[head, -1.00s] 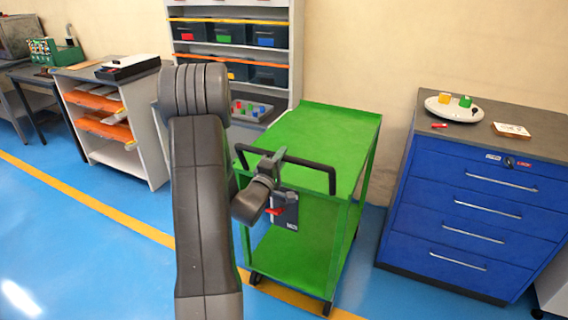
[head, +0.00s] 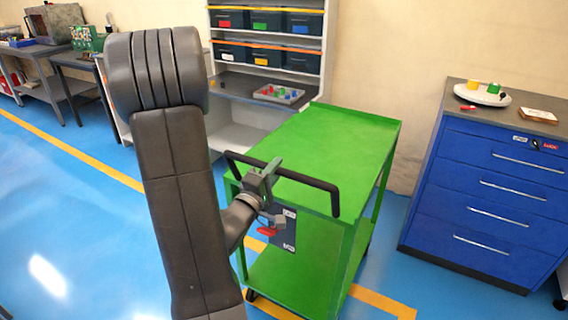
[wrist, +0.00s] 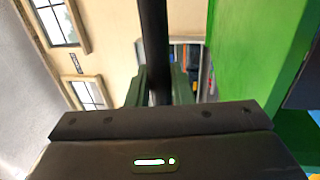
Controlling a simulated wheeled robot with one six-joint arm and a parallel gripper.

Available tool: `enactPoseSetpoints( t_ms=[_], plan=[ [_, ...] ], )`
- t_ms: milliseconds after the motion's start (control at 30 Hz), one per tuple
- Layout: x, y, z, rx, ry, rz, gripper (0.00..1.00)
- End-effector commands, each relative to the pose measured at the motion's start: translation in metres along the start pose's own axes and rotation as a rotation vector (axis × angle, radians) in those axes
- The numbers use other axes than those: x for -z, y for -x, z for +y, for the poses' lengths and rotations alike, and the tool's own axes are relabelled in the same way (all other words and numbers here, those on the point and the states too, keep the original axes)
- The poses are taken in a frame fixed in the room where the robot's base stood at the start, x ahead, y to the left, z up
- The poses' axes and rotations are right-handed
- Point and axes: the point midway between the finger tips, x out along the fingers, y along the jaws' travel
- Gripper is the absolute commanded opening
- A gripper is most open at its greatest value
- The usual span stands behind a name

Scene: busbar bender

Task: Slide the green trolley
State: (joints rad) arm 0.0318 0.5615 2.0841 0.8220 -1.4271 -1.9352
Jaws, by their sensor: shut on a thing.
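The green trolley (head: 330,150) stands on the blue floor in the middle of the head view, with an upper and a lower shelf and a black push handle (head: 318,184) on its near end. My gripper (head: 262,178) is shut on the handle near the middle of its bar. In the wrist view the dark handle bar (wrist: 154,45) runs between the fingers of my gripper (wrist: 160,85), and the trolley's green side (wrist: 245,60) fills the right. The trolley's top is empty. My arm hides part of its left side.
A blue drawer cabinet (head: 490,200) stands to the right, with a white round tray (head: 482,95) on top. A shelf rack with bins (head: 265,50) stands behind the trolley. A yellow floor line (head: 385,302) runs by the trolley's base. Open floor (head: 90,240) lies to the left.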

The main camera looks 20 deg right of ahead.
Motion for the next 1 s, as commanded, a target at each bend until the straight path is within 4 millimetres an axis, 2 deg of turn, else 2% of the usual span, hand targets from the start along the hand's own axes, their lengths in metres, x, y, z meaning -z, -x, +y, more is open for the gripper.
enactPoseSetpoints(
  t_ms=[200, 567, 600, 667, 1000],
  plan=[
    [0.0003, 0.0125, 0.0020, 0.001, -0.001, 0.001, 0.00],
    [0.0002, 0.0134, 0.0023, 0.001, -0.001, 0.000, 0.00],
    [0.0002, 0.0133, 0.0023, 0.001, -0.001, 0.000, 0.28],
    [0.0002, 0.0133, 0.0024, 0.001, -0.001, 0.000, 0.39],
    [0.0005, 0.0151, 0.0026, 0.000, -0.001, 0.000, 0.40]
  ],
)
